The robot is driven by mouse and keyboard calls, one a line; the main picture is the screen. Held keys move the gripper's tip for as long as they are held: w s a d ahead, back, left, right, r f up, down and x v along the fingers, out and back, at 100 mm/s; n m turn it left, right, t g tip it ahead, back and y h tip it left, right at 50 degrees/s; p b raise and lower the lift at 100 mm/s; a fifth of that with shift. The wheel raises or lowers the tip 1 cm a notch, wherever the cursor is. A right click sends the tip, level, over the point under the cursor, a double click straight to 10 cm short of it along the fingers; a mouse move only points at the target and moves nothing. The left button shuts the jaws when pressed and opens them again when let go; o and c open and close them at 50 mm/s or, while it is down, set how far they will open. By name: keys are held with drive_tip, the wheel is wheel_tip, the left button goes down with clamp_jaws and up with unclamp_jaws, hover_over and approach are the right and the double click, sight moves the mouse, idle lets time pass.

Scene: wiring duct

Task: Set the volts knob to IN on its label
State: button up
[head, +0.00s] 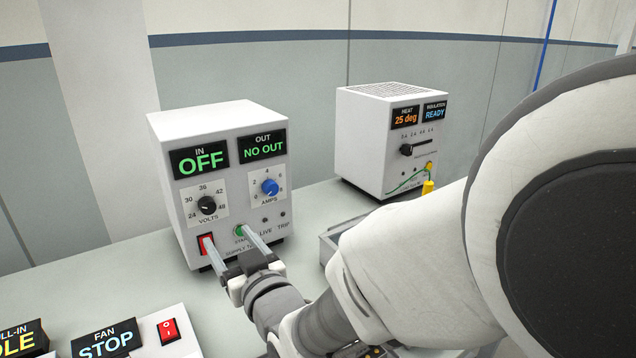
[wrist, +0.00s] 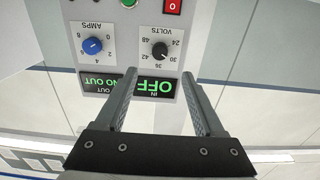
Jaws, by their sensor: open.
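The volts knob (head: 207,205) is a round black knob on the left of the white supply box's front. Its dial is marked 24, 30, 36, 42 and 48, and I see no IN mark on it. IN stands above the left display (head: 201,159), which reads OFF. In the wrist view the volts knob (wrist: 160,49) appears upside down; its exact pointing is too small to tell. My gripper (head: 228,240) is open and empty in front of the box's lower front, below the knob. Its two fingers (wrist: 160,78) are apart and not around the knob.
A blue amps knob (head: 270,187) sits right of the volts knob. A red switch (head: 205,243) and green button (head: 240,231) lie below, near my fingers. Another white box (head: 365,140) stands behind right. A fan panel (head: 150,338) is at the front left.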

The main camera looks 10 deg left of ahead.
sight(209, 209)
drive_tip(key=x, duration=1.1)
clamp_jaws()
